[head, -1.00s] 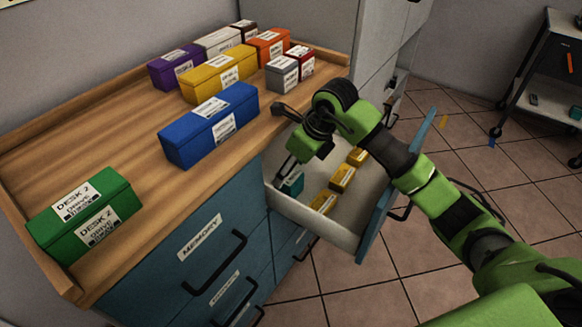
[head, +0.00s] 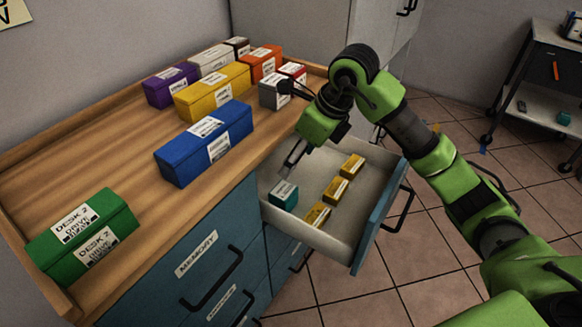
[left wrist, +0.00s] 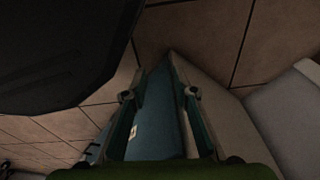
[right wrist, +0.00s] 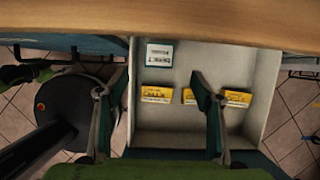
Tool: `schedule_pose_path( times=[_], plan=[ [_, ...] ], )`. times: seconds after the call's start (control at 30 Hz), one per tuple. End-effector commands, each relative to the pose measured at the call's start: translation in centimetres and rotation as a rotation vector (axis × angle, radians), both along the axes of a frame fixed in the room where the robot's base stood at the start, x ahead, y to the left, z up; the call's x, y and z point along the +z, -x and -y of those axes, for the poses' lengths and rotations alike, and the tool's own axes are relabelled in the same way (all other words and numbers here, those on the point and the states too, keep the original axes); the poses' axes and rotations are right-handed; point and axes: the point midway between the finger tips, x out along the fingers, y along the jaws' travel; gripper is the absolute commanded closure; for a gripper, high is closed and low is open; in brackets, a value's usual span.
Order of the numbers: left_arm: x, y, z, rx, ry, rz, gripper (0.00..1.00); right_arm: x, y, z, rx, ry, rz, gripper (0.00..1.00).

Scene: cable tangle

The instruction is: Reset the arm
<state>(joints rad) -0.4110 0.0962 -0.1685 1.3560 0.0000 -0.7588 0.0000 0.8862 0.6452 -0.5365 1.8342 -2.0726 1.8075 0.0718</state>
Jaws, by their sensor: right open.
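My right gripper (head: 290,160) is above the back-left part of the open drawer (head: 340,238), over a teal box (head: 284,194). The teal box lies in the drawer, apart from the fingers, with its white label up. In the right wrist view the fingers (right wrist: 155,92) are spread with nothing between them. The teal box (right wrist: 159,55) shows there near the drawer's wall. Three yellow boxes (head: 336,190) lie in a row in the drawer. My left gripper is outside the head view; in the left wrist view its fingers (left wrist: 159,95) are apart and empty.
The wooden top (head: 110,165) of the cabinet carries a green box (head: 82,229), a blue box (head: 205,143), a yellow box (head: 212,90) and several others near the back. A raised rim borders it. A cart (head: 545,80) stands at the far right; tiled floor lies between.

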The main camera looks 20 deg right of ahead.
Motion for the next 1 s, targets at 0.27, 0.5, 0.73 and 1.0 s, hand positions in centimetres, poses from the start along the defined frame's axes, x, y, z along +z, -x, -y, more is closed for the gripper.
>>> schedule_pose_path(
  times=[0.27,0.5,0.73,1.0],
  plan=[
    [-0.4,0.4,0.0,-0.001,-0.001,-0.002,0.74,1.7,0.6,0.5,0.001,0.0,0.0,0.39],
    [-0.4,0.4,-0.1,-0.002,-0.001,-0.002,0.74,1.7,0.6,0.4,0.0,0.0,0.0,0.39],
    [0.0,0.4,0.0,0.0,0.001,-0.002,0.74,2.2,0.6,0.4,0.001,0.0,0.0,0.39],
    [4.9,2.6,-0.4,-0.003,-0.002,-0.021,0.74,9.8,0.6,0.4,0.001,0.0,0.001,0.39]
  ],
)
